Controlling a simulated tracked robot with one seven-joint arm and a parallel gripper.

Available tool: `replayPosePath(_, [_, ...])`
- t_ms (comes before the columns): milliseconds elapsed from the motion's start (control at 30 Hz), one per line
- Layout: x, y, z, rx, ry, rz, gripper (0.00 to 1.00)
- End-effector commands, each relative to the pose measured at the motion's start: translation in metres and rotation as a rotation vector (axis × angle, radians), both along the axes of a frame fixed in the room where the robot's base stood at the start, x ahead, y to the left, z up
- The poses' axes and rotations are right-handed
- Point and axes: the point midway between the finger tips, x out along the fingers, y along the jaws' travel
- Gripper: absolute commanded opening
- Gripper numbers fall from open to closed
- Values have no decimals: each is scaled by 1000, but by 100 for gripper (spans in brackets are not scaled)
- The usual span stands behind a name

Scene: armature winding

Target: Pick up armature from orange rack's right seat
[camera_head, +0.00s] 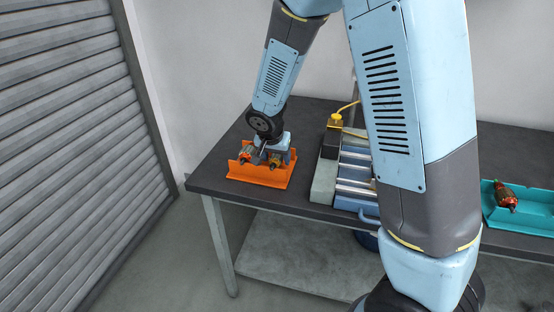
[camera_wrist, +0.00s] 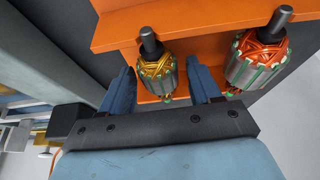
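The orange rack (camera_head: 262,176) stands on the left end of the dark table, with two armatures in it. The right-seat armature (camera_head: 275,161) has yellow windings; in the wrist view it is the left one (camera_wrist: 156,68), its dark shaft pointing at the orange wall. My gripper (camera_wrist: 163,88) is open, with one blue finger on each side of this armature and visible gaps to both. In the head view my gripper (camera_head: 273,155) is low over the rack and partly hides it. The other armature (camera_head: 246,155), with red-orange windings, sits in the left seat.
The winding machine (camera_head: 352,180) with a yellow part on top stands right of the rack. A teal tray (camera_head: 530,215) holding a red armature (camera_head: 506,196) is at the far right. My arm hides the table's middle. A shutter (camera_head: 60,130) is at left.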

Motion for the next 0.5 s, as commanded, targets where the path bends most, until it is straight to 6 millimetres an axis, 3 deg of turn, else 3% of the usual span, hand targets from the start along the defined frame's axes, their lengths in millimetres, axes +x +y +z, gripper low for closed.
replayPosePath(67, [0, 0, 0, 0, 0, 0, 55])
replayPosePath(500, [0, 0, 0, 0, 0, -1, 13])
